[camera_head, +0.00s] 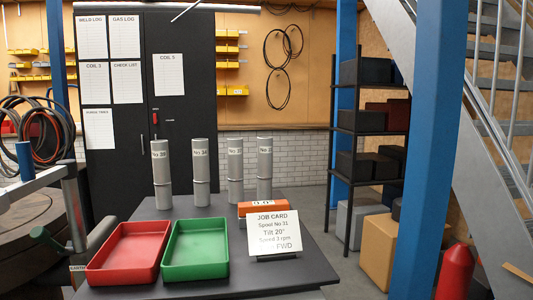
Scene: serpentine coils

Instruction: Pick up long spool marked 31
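Several tall grey spools stand upright in a row at the back of the dark table (210,290), each with a white number label near its top. The far-left spool (162,180) has a label starting "No 3". The second spool (200,178) seems to read "No 34". The third spool (235,175) and the far-right spool (265,172) have labels turned partly away, their last digits unclear. I cannot tell which one is 31. A white job card (274,233) at the table's right front reads "Spool No 31". My gripper is not in view.
A red tray (128,252) and a green tray (195,250), both empty, lie in front of the spools. An orange box (262,208) with a display sits behind the card. Metal equipment with handles (75,208) stands at left. A blue post (428,150) rises at right.

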